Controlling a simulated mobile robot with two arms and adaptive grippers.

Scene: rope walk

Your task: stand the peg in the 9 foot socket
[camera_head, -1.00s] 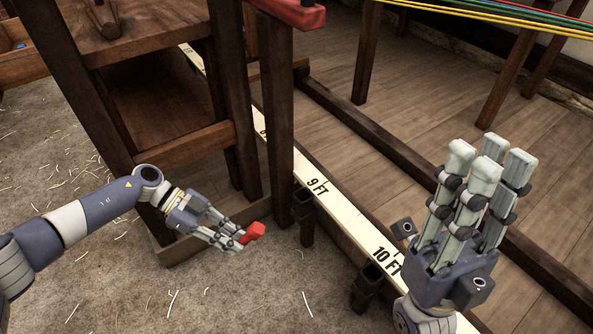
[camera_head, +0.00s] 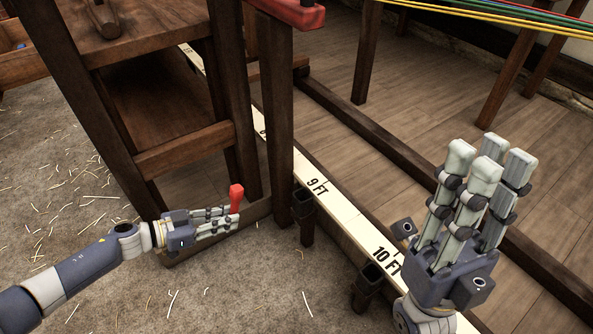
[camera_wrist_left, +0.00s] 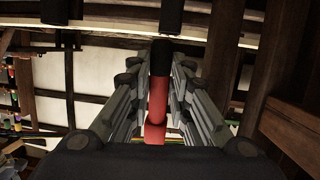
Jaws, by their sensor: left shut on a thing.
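The peg (camera_head: 236,195) shows in the head view as a red end standing about upright at my left gripper's fingertips; its lower part is hidden. In the left wrist view the peg (camera_wrist_left: 157,105) is red with a black end, between the fingers. My left gripper (camera_head: 231,216) is shut on it. The 9 foot socket (camera_head: 303,204) is a dark square holder beside the "9 FT" mark, to the right of the peg and apart from it. My right gripper (camera_head: 487,160) is open and empty, fingers pointing up, at the right.
A white measuring board (camera_head: 335,205) runs diagonally along the sockets. The 10 foot socket (camera_head: 370,276) stands nearer to me. A dark wooden post (camera_head: 279,120) and frame rise behind the peg. Straw-strewn floor (camera_head: 240,290) lies open in front.

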